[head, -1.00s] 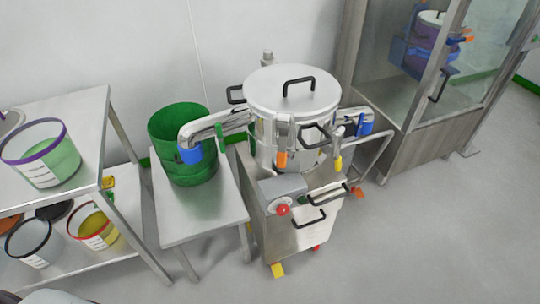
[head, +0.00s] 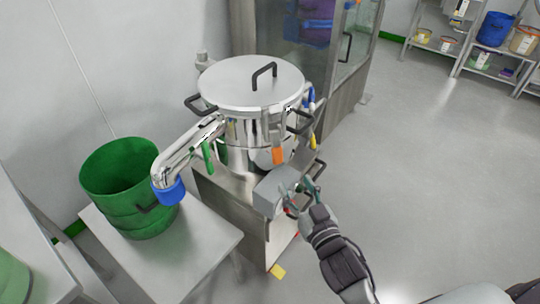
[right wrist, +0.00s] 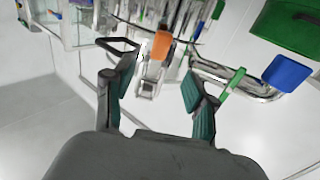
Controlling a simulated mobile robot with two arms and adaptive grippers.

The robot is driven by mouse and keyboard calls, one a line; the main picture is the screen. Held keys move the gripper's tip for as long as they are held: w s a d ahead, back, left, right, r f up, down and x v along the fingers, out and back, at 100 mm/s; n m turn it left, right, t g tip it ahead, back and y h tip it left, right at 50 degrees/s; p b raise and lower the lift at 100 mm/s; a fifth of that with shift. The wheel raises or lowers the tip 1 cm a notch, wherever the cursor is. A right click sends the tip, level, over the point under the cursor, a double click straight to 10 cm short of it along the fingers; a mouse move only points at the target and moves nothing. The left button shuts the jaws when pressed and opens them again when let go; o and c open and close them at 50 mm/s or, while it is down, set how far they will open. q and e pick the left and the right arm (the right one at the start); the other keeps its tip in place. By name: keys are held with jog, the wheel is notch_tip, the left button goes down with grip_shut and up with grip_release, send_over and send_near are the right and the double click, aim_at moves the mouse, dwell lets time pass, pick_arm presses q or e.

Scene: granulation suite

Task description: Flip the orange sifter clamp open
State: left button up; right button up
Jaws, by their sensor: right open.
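The steel sifter (head: 250,88) stands on its cart with its lid on. The orange sifter clamp (head: 278,155) hangs on the sifter's front wall, its orange tip pointing down. It also shows in the right wrist view (right wrist: 161,45), upper middle. My right gripper (head: 301,189) comes in from the lower right, in front of the grey control box and below the clamp. In the right wrist view its fingers (right wrist: 158,78) are spread and empty, with the clamp beyond and between them. The clamp appears apart from the fingers. My left gripper is out of view.
A green-handled clamp (head: 208,155) and a yellow-tipped clamp (head: 313,141) flank the sifter. A spout with a blue end (head: 169,191) reaches over toward a green bucket (head: 124,168) on a steel table (head: 205,240). Open floor lies right.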

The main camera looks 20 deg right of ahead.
aim_at(279, 157)
jog(key=w, duration=0.4)
jog(key=w+a, duration=0.1)
jog(key=w, duration=0.7)
jog(key=shift+a, duration=0.2)
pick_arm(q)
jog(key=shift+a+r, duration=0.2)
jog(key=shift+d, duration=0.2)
pick_arm(e)
grip_shut()
